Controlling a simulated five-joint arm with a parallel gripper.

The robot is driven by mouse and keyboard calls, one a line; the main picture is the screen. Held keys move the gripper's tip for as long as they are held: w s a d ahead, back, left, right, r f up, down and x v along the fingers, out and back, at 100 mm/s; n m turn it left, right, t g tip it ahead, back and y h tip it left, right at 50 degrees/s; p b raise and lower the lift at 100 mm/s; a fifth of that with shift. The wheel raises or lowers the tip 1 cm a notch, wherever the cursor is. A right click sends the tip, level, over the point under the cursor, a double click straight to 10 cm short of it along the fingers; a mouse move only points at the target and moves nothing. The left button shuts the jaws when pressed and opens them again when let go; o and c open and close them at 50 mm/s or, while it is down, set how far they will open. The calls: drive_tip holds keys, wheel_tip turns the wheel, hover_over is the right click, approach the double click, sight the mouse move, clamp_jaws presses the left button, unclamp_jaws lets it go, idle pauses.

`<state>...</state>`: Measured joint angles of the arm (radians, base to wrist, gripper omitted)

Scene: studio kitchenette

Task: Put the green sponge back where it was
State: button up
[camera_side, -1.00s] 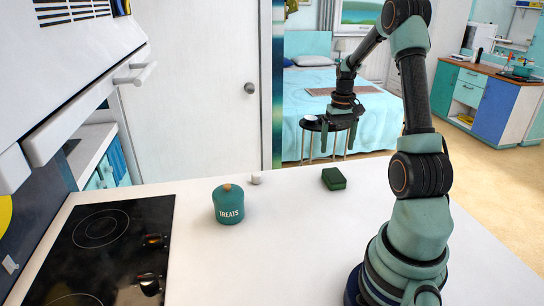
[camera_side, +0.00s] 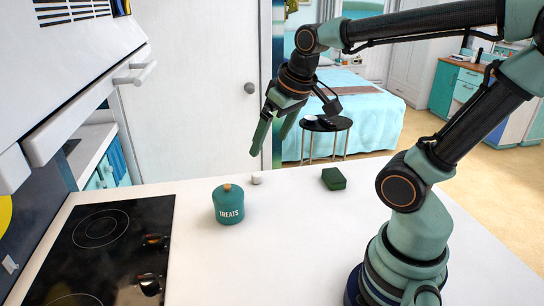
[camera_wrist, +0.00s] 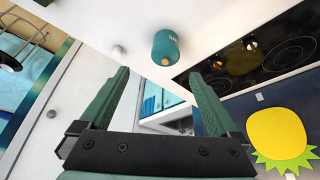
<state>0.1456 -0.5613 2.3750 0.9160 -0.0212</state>
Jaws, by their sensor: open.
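The dark green sponge (camera_side: 333,179) lies flat on the white counter (camera_side: 300,230) near its back edge, in the side view. My gripper (camera_side: 268,146) is open and empty, in the air above the counter's back edge, up and to the left of the sponge. Its two green fingers point down and apart. They also show in the wrist view (camera_wrist: 159,75), with nothing between them.
A teal treats jar (camera_side: 228,204) stands left of the sponge, with a small white object (camera_side: 256,178) behind it. The black cooktop (camera_side: 100,250) is at the left.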

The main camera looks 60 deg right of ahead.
drive_tip(key=shift+n+t+y, duration=0.3)
drive_tip(key=shift+n+t, duration=0.1)
drive_tip(key=shift+n, duration=0.3)
drive_tip(key=a, duration=0.1)
drive_tip(key=s+a, duration=0.1)
drive_tip(key=a, duration=0.1)
drive_tip(key=s+a, duration=0.1)
drive_tip(key=shift+a, duration=0.3)
idle(0.4)
